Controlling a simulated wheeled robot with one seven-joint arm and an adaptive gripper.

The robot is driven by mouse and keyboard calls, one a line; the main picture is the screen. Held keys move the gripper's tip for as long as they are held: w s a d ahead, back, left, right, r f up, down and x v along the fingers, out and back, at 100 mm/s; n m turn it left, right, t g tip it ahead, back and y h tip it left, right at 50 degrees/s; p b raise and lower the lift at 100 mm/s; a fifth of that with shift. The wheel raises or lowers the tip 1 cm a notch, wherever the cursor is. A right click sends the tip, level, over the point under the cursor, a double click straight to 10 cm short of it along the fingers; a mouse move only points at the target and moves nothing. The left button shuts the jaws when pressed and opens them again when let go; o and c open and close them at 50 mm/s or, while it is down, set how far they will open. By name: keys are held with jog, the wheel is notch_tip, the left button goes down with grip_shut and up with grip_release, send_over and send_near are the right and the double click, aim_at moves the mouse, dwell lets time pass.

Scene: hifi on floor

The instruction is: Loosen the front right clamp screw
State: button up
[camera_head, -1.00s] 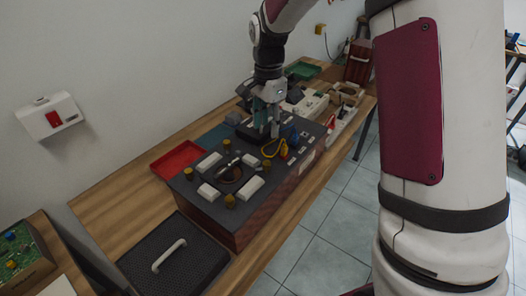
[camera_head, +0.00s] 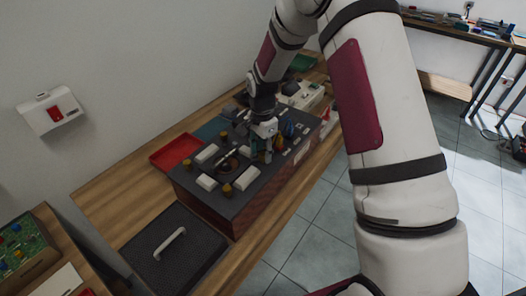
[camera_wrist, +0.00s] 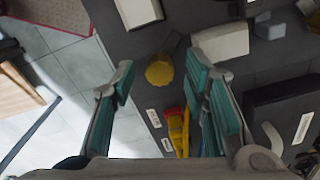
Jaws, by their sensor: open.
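A dark-topped box (camera_head: 203,211) stands on the wooden bench, with several brass-yellow clamp screws around a round opening. One screw (camera_head: 227,189) is at its near edge and another (camera_head: 187,163) is at its left. My gripper (camera_head: 262,155) is over the right part of the top, partly hiding it. In the wrist view, a yellow clamp screw (camera_wrist: 160,71) near the box edge lies in the gap between my open, teal-padded fingers. It looks like the front right one. The fingers are apart from each other and hold nothing; whether they are level with the screw is unclear.
White blocks (camera_head: 243,179) sit between the screws. A yellow and red item (camera_wrist: 178,128) lies close to the fingers, and a black raised part (camera_wrist: 285,100) is at right. A red tray (camera_head: 175,152) and a black lid with handle (camera_head: 192,250) lie beside the box.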

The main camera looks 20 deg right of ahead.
jog(key=shift+f, duration=0.3)
grip_shut()
